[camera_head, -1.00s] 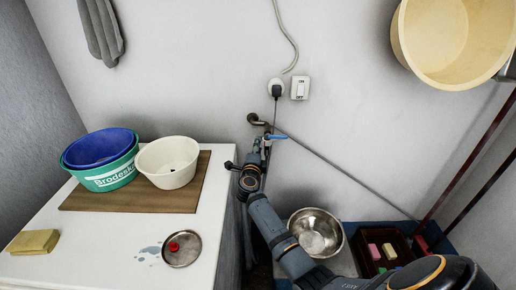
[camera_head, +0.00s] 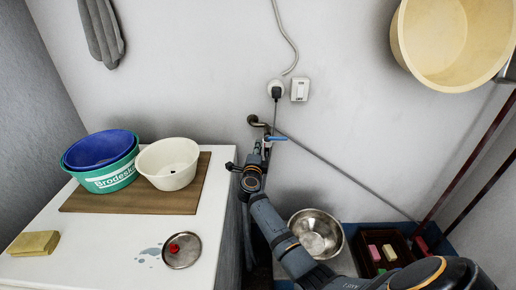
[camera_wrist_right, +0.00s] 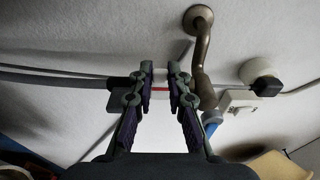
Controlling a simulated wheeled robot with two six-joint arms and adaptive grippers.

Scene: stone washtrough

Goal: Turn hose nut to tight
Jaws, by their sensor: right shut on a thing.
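A brass tap pipe (camera_head: 258,123) comes out of the wall and carries a blue lever (camera_head: 277,138). In the right wrist view the pipe (camera_wrist_right: 203,55) bends down just right of my fingers. My right gripper (camera_wrist_right: 160,76) is shut on a pale piece with a red mark (camera_wrist_right: 160,89), which I take to be the hose nut. The fingers hide its sides. A grey hose (camera_wrist_right: 60,77) runs left from there. In the head view my right gripper (camera_head: 257,158) is just below the tap and hides the nut. My left gripper is out of view.
A white counter (camera_head: 110,230) with basins stands left of the tap, close to my right wrist. A metal bowl (camera_head: 316,232) and a dark crate (camera_head: 380,252) with soaps are low on the right. A socket with a plug (camera_head: 276,88) is above the tap.

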